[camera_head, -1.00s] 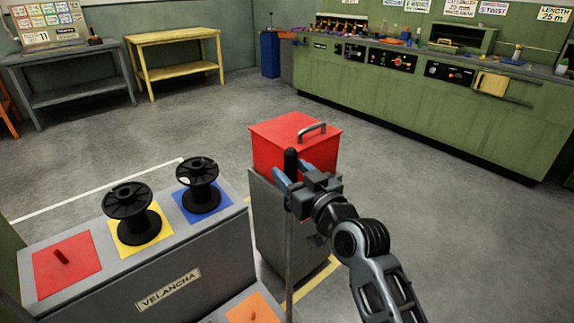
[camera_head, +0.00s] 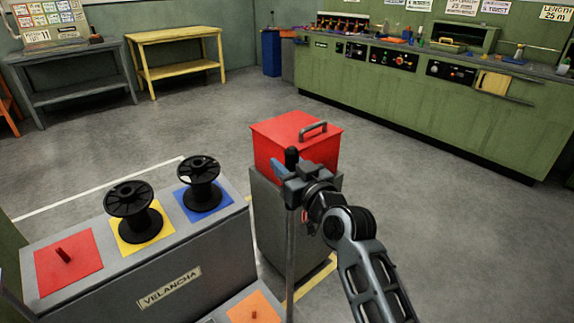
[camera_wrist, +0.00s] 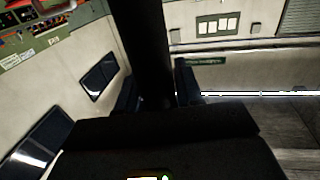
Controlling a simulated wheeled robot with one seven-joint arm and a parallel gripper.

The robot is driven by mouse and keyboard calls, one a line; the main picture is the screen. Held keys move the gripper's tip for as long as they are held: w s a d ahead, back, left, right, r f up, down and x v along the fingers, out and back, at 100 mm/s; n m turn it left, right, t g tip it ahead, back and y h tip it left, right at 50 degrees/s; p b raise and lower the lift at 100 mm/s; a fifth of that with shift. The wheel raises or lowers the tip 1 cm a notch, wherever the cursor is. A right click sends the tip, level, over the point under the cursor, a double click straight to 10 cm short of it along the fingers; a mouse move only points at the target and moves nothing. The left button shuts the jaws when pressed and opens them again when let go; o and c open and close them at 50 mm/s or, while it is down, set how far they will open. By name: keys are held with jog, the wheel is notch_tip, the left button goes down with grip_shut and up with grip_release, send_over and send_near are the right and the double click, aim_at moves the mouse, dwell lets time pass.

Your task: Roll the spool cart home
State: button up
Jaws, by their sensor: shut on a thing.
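The spool cart (camera_head: 205,258) is grey with a VELANCHA label and stands at the lower left of the head view. Two black spools stand on its top, one on the yellow square (camera_head: 124,243) and one on the blue square (camera_head: 212,208). The red square (camera_head: 52,279) has a bare red peg. My gripper (camera_head: 291,178) is shut on an upright post (camera_head: 292,157) with a black top beside the cart's right end. The dark post (camera_wrist: 145,45) stands between the fingers in the wrist view.
A grey cabinet (camera_head: 265,225) with a red handled box (camera_head: 285,138) stands just behind my gripper. A green workbench (camera_head: 430,108) lines the back right. A yellow table (camera_head: 185,72) and grey table (camera_head: 85,93) stand back left. Grey floor (camera_head: 465,225) is open at right.

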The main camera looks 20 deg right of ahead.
grip_shut()
